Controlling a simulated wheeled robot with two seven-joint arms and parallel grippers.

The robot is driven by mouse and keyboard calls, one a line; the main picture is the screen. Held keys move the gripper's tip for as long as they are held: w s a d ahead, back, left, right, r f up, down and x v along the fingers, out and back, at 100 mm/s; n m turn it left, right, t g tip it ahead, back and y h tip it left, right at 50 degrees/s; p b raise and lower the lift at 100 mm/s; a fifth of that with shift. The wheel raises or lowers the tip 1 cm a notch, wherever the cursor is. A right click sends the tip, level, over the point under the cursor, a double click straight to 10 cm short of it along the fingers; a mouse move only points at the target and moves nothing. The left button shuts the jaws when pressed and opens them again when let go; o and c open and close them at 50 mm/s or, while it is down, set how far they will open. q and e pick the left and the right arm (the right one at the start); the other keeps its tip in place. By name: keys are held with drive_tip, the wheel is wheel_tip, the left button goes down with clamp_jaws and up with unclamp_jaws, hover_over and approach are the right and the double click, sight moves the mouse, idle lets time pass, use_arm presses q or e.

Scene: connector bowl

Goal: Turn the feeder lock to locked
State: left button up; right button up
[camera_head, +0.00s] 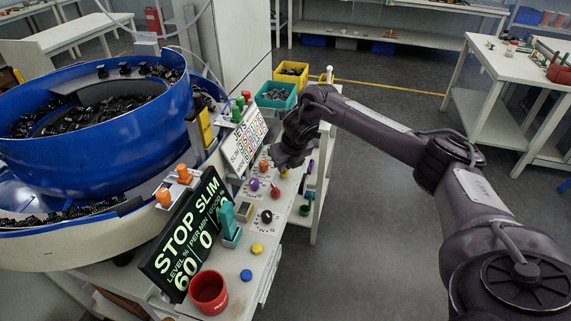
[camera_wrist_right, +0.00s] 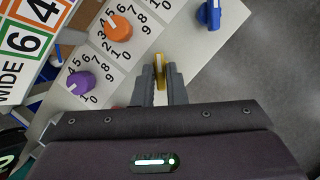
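My right gripper (camera_head: 287,160) is over the panel beside the bowl feeder, at the end of my right arm. In the right wrist view its two grey fingers (camera_wrist_right: 161,84) stand close together on either side of a narrow yellow handle (camera_wrist_right: 159,68). They look shut on it, with no clear gap showing. I cannot read a label that names this handle as the feeder lock, and its base is hidden by the fingers. My left gripper is not in view.
An orange dial (camera_wrist_right: 117,28) and a purple dial (camera_wrist_right: 80,83) with number rings lie left of the fingers. A blue knob (camera_wrist_right: 209,14) is to the upper right. The blue bowl (camera_head: 100,140), display (camera_head: 187,234) and red cup (camera_head: 208,292) stand nearby. Floor to the right is open.

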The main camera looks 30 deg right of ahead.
clamp_jaws()
